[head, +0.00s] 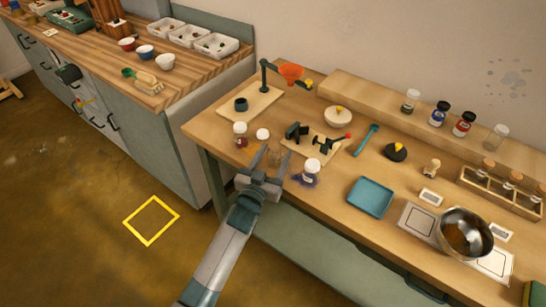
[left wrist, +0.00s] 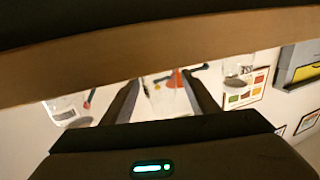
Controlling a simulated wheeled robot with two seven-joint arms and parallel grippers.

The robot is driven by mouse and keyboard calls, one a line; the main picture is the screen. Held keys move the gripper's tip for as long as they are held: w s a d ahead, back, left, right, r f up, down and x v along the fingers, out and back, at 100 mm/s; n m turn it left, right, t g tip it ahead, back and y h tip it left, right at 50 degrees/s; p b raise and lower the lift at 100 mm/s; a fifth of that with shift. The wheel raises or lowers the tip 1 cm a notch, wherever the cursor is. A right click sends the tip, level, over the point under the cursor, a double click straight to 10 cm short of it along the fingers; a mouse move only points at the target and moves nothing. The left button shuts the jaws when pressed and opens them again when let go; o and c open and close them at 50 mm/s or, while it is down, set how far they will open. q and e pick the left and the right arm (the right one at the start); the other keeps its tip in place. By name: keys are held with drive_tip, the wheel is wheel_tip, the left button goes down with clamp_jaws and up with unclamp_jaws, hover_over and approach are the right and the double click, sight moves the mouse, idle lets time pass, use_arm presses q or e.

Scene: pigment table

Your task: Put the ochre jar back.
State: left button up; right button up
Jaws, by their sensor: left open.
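My left gripper (head: 272,160) is open at the front edge of the table (head: 335,210), its fingers pointing toward the table. A small clear jar (head: 277,154) with brownish contents shows between or just behind the fingers; I cannot tell whether they touch it. I cannot read its label, so I cannot say surely that it is the ochre jar. In the left wrist view the fingers (left wrist: 162,82) stand apart, with pale glass between them. A white-lidded jar (head: 241,129) stands left of the gripper, another (head: 312,166) to its right. My right gripper is not seen.
A wooden shelf (head: 370,98) at the back holds several jars with gaps between them. A stand with an orange funnel (head: 291,72), a blue tray (head: 370,197) and a metal bowl (head: 466,234) are on the table. A yellow square (head: 152,220) marks clear floor.

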use_arm(q)
drive_tip(key=shift+r, duration=0.1)
drive_tip(key=b+v, duration=0.2)
drive_tip(key=v, duration=1)
idle(0.8)
